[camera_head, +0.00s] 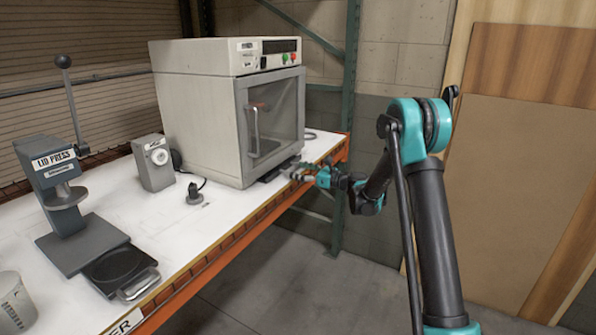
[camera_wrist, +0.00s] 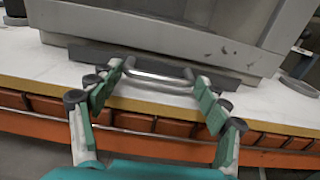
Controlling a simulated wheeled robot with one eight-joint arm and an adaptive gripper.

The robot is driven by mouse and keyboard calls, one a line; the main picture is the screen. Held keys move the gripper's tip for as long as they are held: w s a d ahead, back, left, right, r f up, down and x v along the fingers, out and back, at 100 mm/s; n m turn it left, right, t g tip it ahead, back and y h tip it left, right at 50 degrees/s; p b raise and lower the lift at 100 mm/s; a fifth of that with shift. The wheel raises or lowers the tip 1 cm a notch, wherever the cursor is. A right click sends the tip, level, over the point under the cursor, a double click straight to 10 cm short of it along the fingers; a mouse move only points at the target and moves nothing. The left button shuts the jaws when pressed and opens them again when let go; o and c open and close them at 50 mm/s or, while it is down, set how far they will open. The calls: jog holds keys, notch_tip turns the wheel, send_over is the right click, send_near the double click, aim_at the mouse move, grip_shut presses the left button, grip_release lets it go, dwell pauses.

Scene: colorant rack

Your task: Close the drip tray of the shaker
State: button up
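The shaker (camera_head: 225,110) is a pale grey cabinet with a glass door and a door handle, standing at the far end of the white table. Its dark drip tray (camera_head: 270,174) sticks out low at the front, under the door. In the wrist view, the dark tray edge (camera_wrist: 92,54) and its metal bar handle (camera_wrist: 155,74) show at the shaker's base. My gripper (camera_head: 304,172) is in front of the tray. In the wrist view, my gripper (camera_wrist: 158,88) is open, with one finger towards each end of the handle; I cannot tell whether they touch it.
A lid press (camera_head: 60,185) with a round dark plate (camera_head: 118,268) stands at the near left. A small grey dial box (camera_head: 153,162) and a small dark item (camera_head: 194,195) are on the table. The orange table edge (camera_head: 220,248) runs below my gripper; a green post (camera_head: 345,110) stands behind.

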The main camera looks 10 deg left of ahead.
aim_at(289, 167)
jog(key=shift+w, duration=0.1)
jog(key=c, duration=0.8)
jog(key=shift+o, duration=0.2)
jog(key=x, duration=0.4)
jog(key=shift+w+r, duration=0.1)
jog(key=o, duration=1.4)
jog(key=shift+a, duration=0.1)
jog(key=shift+o, duration=0.2)
jog(key=v, duration=1.2)
